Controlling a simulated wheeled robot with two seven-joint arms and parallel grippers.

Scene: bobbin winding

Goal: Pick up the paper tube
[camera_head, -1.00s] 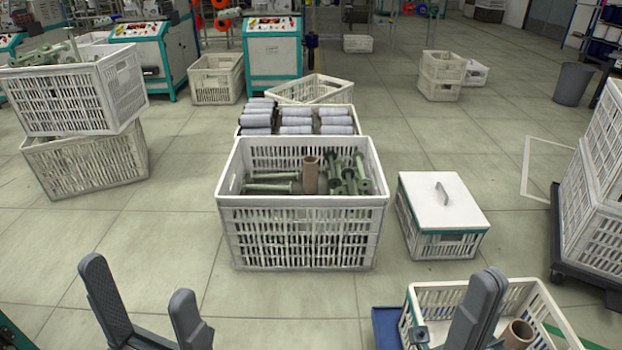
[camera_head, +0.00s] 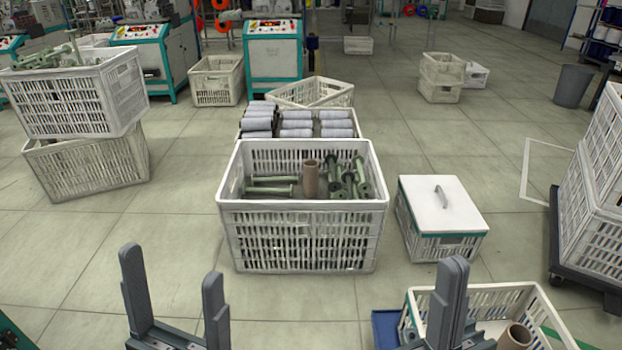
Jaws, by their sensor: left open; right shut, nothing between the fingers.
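A brown paper tube (camera_head: 311,179) stands upright among several green bobbins (camera_head: 344,180) in the large white crate (camera_head: 300,205) at the centre. Another brown tube (camera_head: 515,337) stands in the white crate (camera_head: 540,300) at the lower right, cut off by the frame's bottom edge. My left gripper (camera_head: 172,290) is open and empty at the lower left, in front of the large crate and apart from it. My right gripper (camera_head: 452,285) is shut and empty, upright at the near left part of the lower-right crate. It hides some of that crate.
A crate of white-wound bobbins (camera_head: 297,124) stands behind the central crate. A lidded white box (camera_head: 443,205) stands to its right. Stacked crates (camera_head: 85,120) stand at the left, and more crates on a dark dolly (camera_head: 585,255) at the right. Floor left of the central crate is clear.

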